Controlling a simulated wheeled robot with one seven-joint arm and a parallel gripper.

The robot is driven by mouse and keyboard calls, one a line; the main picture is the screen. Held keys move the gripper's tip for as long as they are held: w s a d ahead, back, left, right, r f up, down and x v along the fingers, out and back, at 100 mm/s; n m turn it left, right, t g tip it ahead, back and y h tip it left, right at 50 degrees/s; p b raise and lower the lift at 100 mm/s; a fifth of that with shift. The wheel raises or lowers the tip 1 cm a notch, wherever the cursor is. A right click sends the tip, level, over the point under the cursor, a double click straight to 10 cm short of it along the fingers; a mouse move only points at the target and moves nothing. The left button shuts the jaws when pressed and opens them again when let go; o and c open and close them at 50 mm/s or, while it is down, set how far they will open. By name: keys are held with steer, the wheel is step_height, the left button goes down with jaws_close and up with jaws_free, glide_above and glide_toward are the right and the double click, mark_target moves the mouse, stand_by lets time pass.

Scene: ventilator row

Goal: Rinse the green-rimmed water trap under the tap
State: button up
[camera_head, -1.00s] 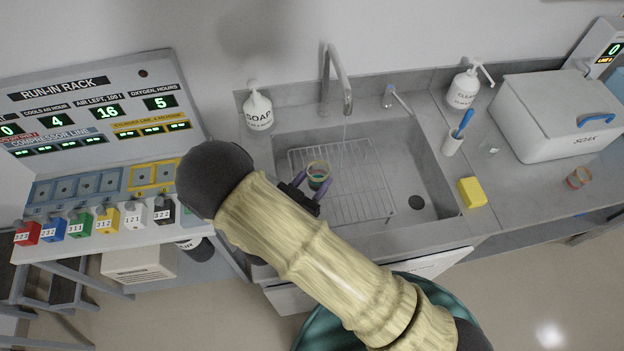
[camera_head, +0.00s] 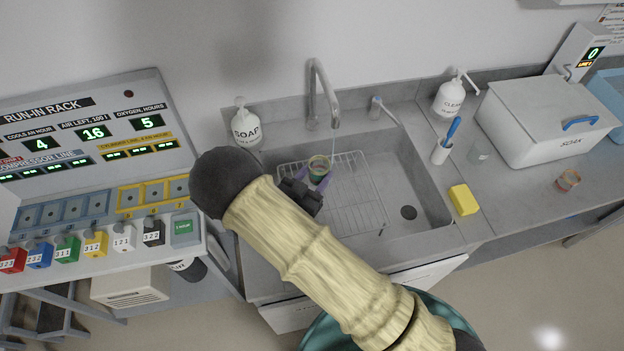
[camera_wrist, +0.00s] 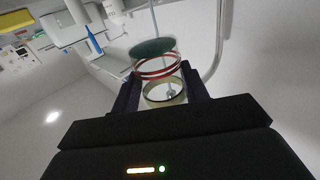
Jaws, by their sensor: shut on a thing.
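My gripper (camera_head: 318,180) is shut on a small clear cup, the water trap (camera_head: 319,165), over the sink's wire rack. In the wrist view the trap (camera_wrist: 157,67) sits between the two jaws (camera_wrist: 160,90). It has a dark green end, red rings and an olive-tan ring. The tap (camera_head: 318,90) arches over the sink (camera_head: 405,160) just behind and right of the trap. A thin stream (camera_head: 334,138) hangs from its spout, close to the trap. I cannot tell whether the water goes into the trap.
A wire rack (camera_head: 365,205) lies in the sink. A soap bottle (camera_head: 245,128) stands at left. A cleaner bottle (camera_head: 449,97), brush holder (camera_head: 441,150), yellow sponge (camera_head: 463,200), soak box (camera_head: 545,130) and orange-rimmed cup (camera_head: 568,181) are at right. The run-in rack (camera_head: 90,140) is far left.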

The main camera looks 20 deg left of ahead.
mark_target(320, 166)
steer(key=shift+w+d+f+b, duration=0.1)
steer(key=shift+w+f+b, duration=0.2)
steer(key=shift+w, duration=0.75)
steer(key=shift+w+d+f+b, duration=0.15)
steer(key=shift+w+b, duration=0.2)
steer(key=shift+w, duration=0.7)
steer(key=shift+w+a+f+b, duration=0.1)
steer(key=shift+w+f+b, duration=0.2)
steer(key=shift+w, duration=0.75)
steer(key=shift+s+d+r, duration=0.1)
steer(key=shift+s+d, duration=0.05)
steer(key=shift+d, duration=0.2)
steer(key=shift+d, duration=0.25)
steer(key=shift+a+b, duration=0.3)
steer(key=shift+a, duration=0.25)
steer(key=shift+d+v, duration=0.25)
steer(key=shift+v, duration=1.05)
steer(key=shift+d+v, duration=0.2)
steer(key=shift+v, duration=1.1)
steer(key=shift+d+v, duration=0.25)
steer(key=shift+v, duration=1.05)
